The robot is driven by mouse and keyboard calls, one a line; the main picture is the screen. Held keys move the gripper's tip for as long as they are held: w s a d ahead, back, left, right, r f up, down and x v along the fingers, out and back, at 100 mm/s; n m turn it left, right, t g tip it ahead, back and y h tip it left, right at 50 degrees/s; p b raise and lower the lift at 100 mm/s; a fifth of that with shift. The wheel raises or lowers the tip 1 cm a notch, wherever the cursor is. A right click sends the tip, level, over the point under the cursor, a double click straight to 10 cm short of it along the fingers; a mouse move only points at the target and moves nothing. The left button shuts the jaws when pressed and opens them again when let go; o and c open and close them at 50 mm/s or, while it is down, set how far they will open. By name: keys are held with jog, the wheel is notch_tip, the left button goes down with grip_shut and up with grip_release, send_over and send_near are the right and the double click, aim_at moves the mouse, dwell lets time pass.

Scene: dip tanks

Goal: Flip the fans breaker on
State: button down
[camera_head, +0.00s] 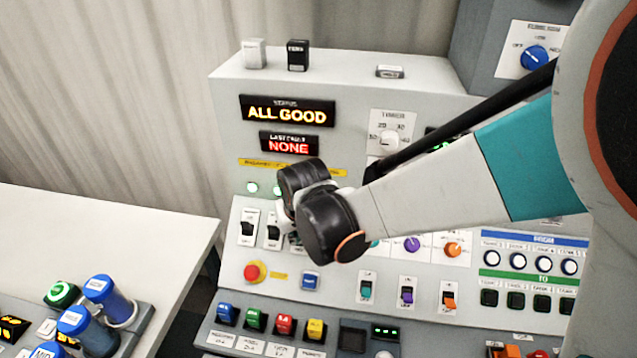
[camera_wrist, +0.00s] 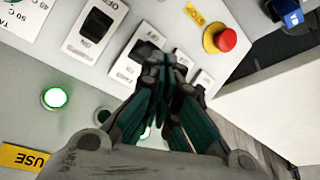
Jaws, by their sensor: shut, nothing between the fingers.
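A row of black-rocker breakers on white plates stands on the grey panel. In the wrist view, the breaker beside my fingertips (camera_wrist: 141,50) has a small label that seems to read FANS; its rocker position is hard to tell. My gripper (camera_wrist: 170,68) is shut and empty, with its fingertips close to that breaker and partly over the plates beside it. I cannot tell whether they touch. In the head view, two breakers show left of my gripper, one of them (camera_head: 247,228) in clear view; my wrist hides the others.
A red emergency button (camera_head: 254,271) on a yellow base sits below the breakers. A blue button (camera_head: 311,281) is beside it. The status display (camera_head: 287,112) reads ALL GOOD. Indicator lights (camera_wrist: 54,97) line the panel above the breakers. A white table (camera_head: 100,235) stands left.

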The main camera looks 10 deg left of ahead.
jog(key=a+p+v, duration=0.1)
jog(key=p+v, duration=0.3)
jog(key=v, duration=0.2)
jog(key=shift+r, duration=0.4)
jog(key=shift+a+f, duration=0.1)
